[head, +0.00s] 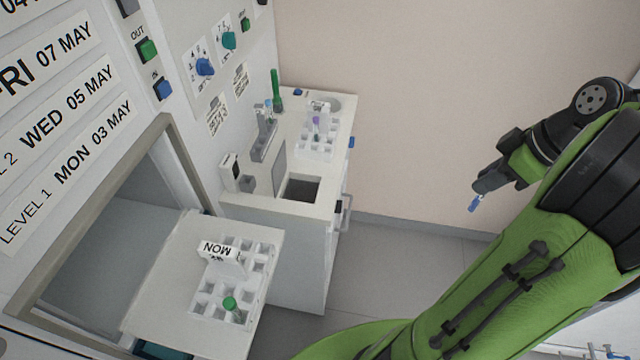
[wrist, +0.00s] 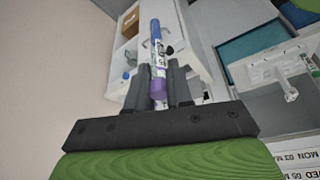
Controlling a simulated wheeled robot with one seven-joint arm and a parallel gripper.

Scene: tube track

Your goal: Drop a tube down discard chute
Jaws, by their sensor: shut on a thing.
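My gripper (head: 481,188) is at the right in the head view, raised in the air well to the right of the counter. It is shut on a tube (wrist: 157,62), whose blue end points away from the wrist. The tube has a white printed label and a purple part between the fingers. Only its blue end (head: 474,204) shows below the gripper in the head view. A dark square opening (head: 301,189) in the counter top (head: 262,208) looks like the discard chute; nothing covers it. The gripper is apart from it.
A white rack (head: 318,145) with a purple-capped tube stands behind the opening. A rack marked MON (head: 207,293) with a green-capped tube sits on a pulled-out shelf (head: 160,290) at front left. A green tube (head: 276,88) stands near the wall panel. Floor between counter and arm is clear.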

